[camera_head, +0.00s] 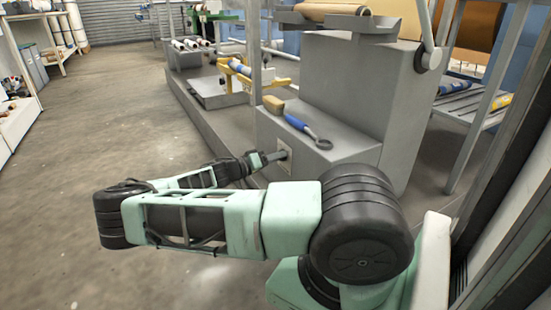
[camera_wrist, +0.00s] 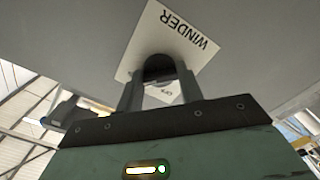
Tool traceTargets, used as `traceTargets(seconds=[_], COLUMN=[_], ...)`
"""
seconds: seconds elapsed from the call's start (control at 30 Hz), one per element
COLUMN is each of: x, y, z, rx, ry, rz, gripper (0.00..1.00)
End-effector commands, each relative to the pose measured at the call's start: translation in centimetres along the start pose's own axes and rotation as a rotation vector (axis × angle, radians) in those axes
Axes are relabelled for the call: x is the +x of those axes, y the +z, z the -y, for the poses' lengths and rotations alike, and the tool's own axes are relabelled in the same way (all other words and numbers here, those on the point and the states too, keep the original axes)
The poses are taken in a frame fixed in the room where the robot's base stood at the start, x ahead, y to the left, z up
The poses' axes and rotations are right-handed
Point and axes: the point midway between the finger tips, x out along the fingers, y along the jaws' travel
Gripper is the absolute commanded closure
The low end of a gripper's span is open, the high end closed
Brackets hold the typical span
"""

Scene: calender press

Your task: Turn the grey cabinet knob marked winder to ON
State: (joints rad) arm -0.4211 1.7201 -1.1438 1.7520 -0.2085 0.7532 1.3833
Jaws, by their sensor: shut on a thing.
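The winder knob (camera_wrist: 158,68) is a dark rounded knob on a white plate marked WINDER (camera_wrist: 180,28), seen in the wrist view. My gripper (camera_wrist: 160,80) is shut on the knob, one finger on each side. A small label, too small to read surely, shows between the fingers. The ON mark is not readable, and I cannot tell the knob's setting. In the head view the white plate (camera_head: 284,150) is on the side of the grey cabinet (camera_head: 345,157), with my gripper (camera_head: 277,155) reaching it from the left.
A brush (camera_head: 273,104) and a blue-handled tool (camera_head: 305,130) lie on the cabinet's top ledge. A taller grey housing (camera_head: 350,85) with a roll rises behind. A metal rack (camera_head: 470,105) stands at right. The floor (camera_head: 100,130) at left is open.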

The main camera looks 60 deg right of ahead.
Motion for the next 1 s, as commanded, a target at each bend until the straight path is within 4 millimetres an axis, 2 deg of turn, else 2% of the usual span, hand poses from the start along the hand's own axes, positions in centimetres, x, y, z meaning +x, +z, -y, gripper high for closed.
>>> traceTargets(seconds=[0.27,0.3,0.37,0.73,0.87,1.0], x=[-0.1,-0.1,-0.1,-0.6,-2.4,-5.4], y=[0.1,0.1,0.1,-0.1,-0.3,-0.3], z=[0.1,0.1,0.1,0.0,-0.1,-0.1], rx=[0.002,0.002,0.001,0.000,0.000,0.000], ry=[-0.003,-0.004,-0.003,-0.002,-0.005,-0.007], rz=[0.001,0.001,0.001,0.000,-0.002,-0.002], gripper=[0.86,0.55,0.41,0.41,0.41,0.41])
